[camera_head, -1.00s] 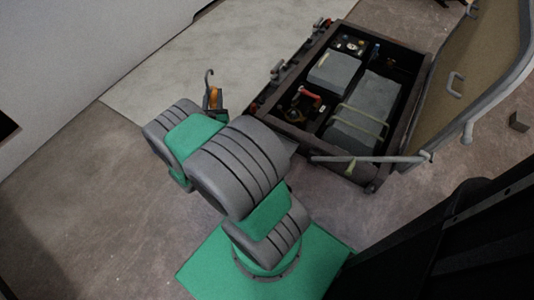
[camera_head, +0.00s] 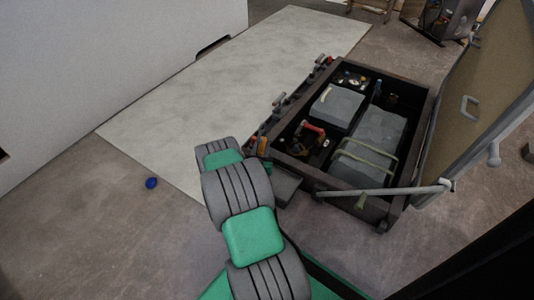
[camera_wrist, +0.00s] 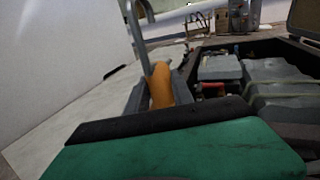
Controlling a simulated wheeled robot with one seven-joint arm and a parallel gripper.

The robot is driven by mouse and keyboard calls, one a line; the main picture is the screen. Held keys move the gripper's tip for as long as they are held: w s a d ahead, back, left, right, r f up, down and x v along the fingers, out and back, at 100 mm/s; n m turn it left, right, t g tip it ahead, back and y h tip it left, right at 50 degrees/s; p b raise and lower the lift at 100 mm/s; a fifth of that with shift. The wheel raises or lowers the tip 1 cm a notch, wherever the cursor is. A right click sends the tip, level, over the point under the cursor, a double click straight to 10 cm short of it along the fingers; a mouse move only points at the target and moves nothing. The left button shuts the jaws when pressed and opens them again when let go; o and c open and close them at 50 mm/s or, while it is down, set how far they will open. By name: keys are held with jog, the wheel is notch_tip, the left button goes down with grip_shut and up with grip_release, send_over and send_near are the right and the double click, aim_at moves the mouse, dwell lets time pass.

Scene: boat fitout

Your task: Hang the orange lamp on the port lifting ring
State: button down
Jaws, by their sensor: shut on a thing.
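The orange lamp (camera_wrist: 160,85) is held upright in my gripper (camera_wrist: 158,98) in the wrist view, with a grey hook (camera_wrist: 134,28) rising above it. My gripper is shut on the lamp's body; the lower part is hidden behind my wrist. In the head view, the lamp (camera_head: 262,146) shows as a small orange patch just left of the near-left corner of the open battery box, with my arm in front of it. I cannot make out the port lifting ring for certain.
The open dark box (camera_head: 290,163) holds grey batteries (camera_head: 374,135) and a red-handled part (camera_head: 313,128). Small fittings line its left side. A raised lid (camera_head: 480,95) and a bar (camera_head: 385,192) stand at its right and front. A blue ball (camera_head: 151,183) lies on the clear floor.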

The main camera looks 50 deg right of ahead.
jog(key=w+d+f+b, duration=0.2)
jog(key=d+f+b, duration=0.2)
jog(key=f, duration=0.5)
jog(key=shift+d+b, duration=0.35)
jog(key=shift+d, duration=0.55)
jog(key=shift+f, duration=0.2)
jog(key=c, duration=1.1)
grip_release()
